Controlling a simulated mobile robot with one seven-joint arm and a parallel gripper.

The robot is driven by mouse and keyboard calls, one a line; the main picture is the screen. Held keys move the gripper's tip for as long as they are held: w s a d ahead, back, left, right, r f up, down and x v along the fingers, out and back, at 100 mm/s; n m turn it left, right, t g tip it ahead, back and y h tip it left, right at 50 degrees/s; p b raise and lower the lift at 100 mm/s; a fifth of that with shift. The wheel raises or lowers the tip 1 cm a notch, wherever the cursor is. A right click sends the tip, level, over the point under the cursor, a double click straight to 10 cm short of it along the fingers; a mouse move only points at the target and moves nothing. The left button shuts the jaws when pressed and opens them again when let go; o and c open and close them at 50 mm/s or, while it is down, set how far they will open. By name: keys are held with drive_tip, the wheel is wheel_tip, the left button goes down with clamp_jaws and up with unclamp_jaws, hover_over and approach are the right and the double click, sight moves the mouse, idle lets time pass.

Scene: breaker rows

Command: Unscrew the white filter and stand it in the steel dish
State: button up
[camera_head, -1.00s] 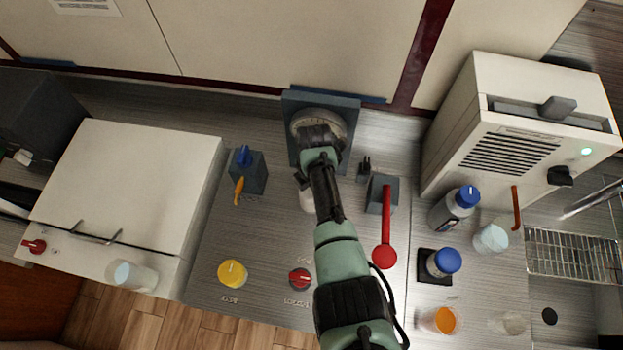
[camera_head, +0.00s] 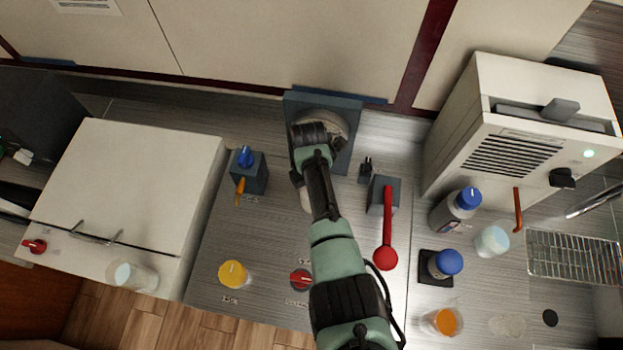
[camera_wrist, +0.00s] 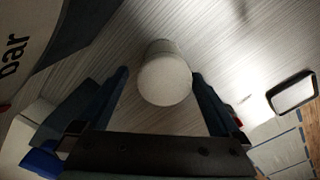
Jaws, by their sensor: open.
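The white filter (camera_wrist: 165,75) is a short pale cylinder, seen end-on in the wrist view. It lies between the two dark fingers of my gripper (camera_wrist: 160,78), which are open, with a gap visible on the left and little visible gap on the right. Whether either finger touches it I cannot tell. In the head view my arm hides most of the filter, and only a pale edge (camera_head: 302,196) shows beside it. My fingertips are hidden there. A pale round shape (camera_head: 508,325) at the lower right may be the steel dish, but I cannot tell for sure.
A round gauge (camera_head: 340,122) on a dark backplate stands behind my wrist. A red lever (camera_head: 387,230) is close on the right, a blue-knobbed block (camera_head: 248,170) on the left. Yellow (camera_head: 233,274) and red knobs (camera_head: 301,280) sit in front. Bottles and beakers stand at right.

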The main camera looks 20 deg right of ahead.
drive_tip(key=shift+w+d+m, duration=0.1)
drive_tip(key=shift+w+m, duration=0.1)
drive_tip(key=shift+m, duration=0.6)
drive_tip(key=shift+f+m, duration=0.1)
drive_tip(key=shift+m, duration=0.5)
drive_tip(key=m, duration=0.2)
drive_tip(key=s+m, duration=0.1)
drive_tip(key=m, duration=0.1)
drive_tip(key=shift+d, duration=0.15)
drive_tip(key=m, duration=0.4)
drive_tip(key=shift+w+f, duration=0.1)
drive_tip(key=shift+w, duration=0.05)
drive_tip(key=m, duration=0.3)
drive_tip(key=shift+m, duration=0.3)
drive_tip(key=shift+c, duration=0.3)
drive_tip(key=c, duration=1.3)
drive_tip(key=n, duration=0.3)
drive_tip(key=shift+n, duration=0.4)
drive_tip(key=shift+c, duration=0.2)
drive_tip(key=n, duration=0.4)
drive_tip(key=shift+n, duration=0.3)
